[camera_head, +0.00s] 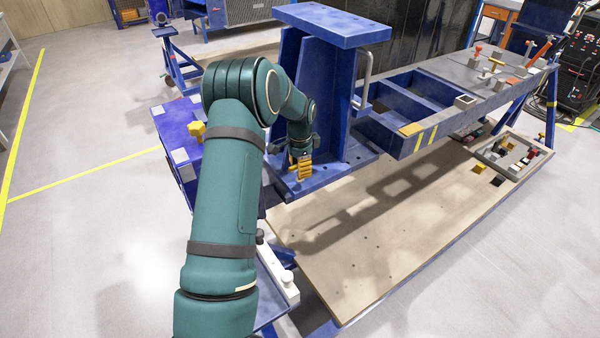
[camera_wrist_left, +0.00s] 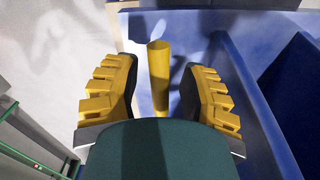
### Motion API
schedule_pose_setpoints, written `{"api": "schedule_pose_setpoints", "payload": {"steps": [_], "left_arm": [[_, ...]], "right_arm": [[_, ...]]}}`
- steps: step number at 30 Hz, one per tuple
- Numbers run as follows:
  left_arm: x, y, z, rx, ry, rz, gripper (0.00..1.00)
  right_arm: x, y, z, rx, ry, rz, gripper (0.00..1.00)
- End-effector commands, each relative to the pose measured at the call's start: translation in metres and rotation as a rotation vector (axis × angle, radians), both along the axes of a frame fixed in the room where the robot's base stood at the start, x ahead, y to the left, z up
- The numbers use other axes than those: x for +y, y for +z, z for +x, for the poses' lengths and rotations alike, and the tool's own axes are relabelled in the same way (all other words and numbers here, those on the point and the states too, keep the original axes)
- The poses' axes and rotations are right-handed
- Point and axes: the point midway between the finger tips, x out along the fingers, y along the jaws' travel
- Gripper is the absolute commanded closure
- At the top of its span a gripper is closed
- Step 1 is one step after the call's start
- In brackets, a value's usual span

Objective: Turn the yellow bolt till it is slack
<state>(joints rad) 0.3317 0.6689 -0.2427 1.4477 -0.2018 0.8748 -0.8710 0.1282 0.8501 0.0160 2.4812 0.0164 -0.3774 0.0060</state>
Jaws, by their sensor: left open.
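The yellow bolt (camera_wrist_left: 159,78) shows in the left wrist view as a plain yellow cylinder in front of a blue surface. It lies between the two yellow ribbed fingers of my left gripper (camera_wrist_left: 158,92), with a visible gap on each side. The fingers are open and appear not to touch it. In the head view my left gripper (camera_head: 301,169) points down close above the blue base plate of the jig (camera_head: 336,172). I cannot tell the bolt from the yellow fingers there. My right gripper is in neither view.
A second yellow bolt-like piece (camera_head: 197,131) stands on the blue frame left of my arm. A blue upright with a flat top (camera_head: 332,25) rises right behind the gripper. A blue beam (camera_head: 408,128) runs to the right. The wooden platform (camera_head: 370,235) is mostly clear.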

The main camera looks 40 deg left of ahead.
Motion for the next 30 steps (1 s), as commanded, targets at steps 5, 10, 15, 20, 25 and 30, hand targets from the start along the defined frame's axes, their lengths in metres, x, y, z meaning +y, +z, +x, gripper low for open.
{"api": "schedule_pose_setpoints", "payload": {"steps": [5, 10, 15, 20, 25, 30], "left_arm": [[0.000, -0.017, 0.000, 0.000, 0.000, 0.000, 0.58], [0.000, -0.021, 0.000, 0.000, 0.000, 0.000, 0.58], [0.000, -0.021, 0.000, 0.000, 0.000, 0.000, 0.58], [0.000, -0.021, 0.000, 0.000, 0.000, 0.000, 0.97], [0.000, -0.021, 0.000, 0.000, 0.000, 0.000, 1.00], [0.000, -0.021, 0.000, 0.000, 0.009, 0.000, 1.00]], "right_arm": [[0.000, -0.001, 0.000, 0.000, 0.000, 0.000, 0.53], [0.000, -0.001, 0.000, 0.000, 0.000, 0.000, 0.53], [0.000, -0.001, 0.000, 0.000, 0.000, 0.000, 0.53], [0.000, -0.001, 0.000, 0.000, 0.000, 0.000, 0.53], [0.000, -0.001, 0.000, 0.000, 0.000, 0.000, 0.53], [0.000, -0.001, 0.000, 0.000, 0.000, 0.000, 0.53]]}}
